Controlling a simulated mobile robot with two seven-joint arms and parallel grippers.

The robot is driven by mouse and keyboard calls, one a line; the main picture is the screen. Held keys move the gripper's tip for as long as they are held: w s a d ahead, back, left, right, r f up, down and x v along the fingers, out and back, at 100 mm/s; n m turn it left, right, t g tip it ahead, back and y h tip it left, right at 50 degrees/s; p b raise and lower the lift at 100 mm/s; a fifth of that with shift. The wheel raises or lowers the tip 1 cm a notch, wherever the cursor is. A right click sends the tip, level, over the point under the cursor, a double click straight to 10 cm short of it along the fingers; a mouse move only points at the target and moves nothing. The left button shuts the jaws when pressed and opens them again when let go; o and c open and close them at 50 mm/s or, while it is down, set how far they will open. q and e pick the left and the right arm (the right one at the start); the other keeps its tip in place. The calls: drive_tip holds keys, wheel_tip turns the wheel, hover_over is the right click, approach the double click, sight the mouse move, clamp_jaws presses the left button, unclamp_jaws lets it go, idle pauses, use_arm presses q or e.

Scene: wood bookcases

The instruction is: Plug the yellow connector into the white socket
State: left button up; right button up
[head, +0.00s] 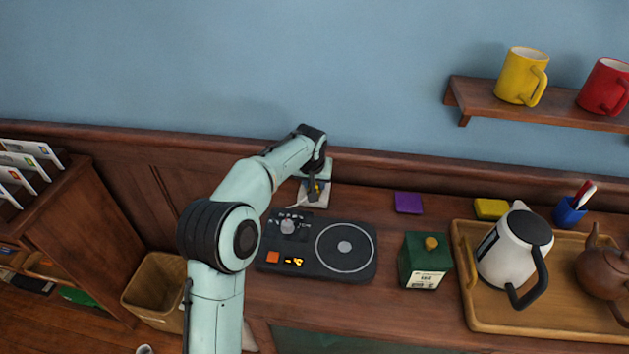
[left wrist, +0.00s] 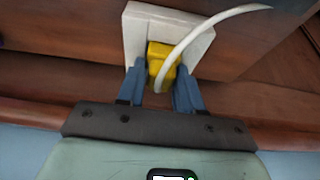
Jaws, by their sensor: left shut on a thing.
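The yellow connector (left wrist: 158,60) is between the two blue fingers of my left gripper (left wrist: 160,88), which is shut on it. A white cable (left wrist: 205,28) leads from the connector and curves off to the upper right in the left wrist view. The white socket (left wrist: 141,28) is directly behind the connector, which overlaps it. I cannot tell how deep the connector sits in it. In the head view my left gripper (head: 315,187) is over the white socket (head: 322,200) at the back of the counter, and the connector is mostly hidden there. My right gripper is not in view.
A black hot plate (head: 270,255) lies just in front of the socket. A purple block (head: 408,203), a green box (head: 415,254) and a wooden tray (head: 465,292) with a kettle (head: 505,247) stand to the right. The wall (head: 250,70) rises close behind my gripper.

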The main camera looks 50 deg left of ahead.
use_arm(q)
drive_tip(key=shift+s+d+f, duration=0.15)
drive_tip(key=shift+f, duration=0.55)
drive_tip(key=o, duration=1.1)
drive_tip(key=shift+c, duration=0.2)
drive_tip(key=shift+s, duration=0.1)
drive_tip(key=shift+r, duration=0.1)
drive_tip(key=p+v, duration=0.1)
drive_tip(key=v, duration=1.3)
drive_tip(key=shift+w+r, duration=0.2)
drive_tip(key=shift+w, duration=0.2)
drive_tip(key=shift+d, duration=0.2)
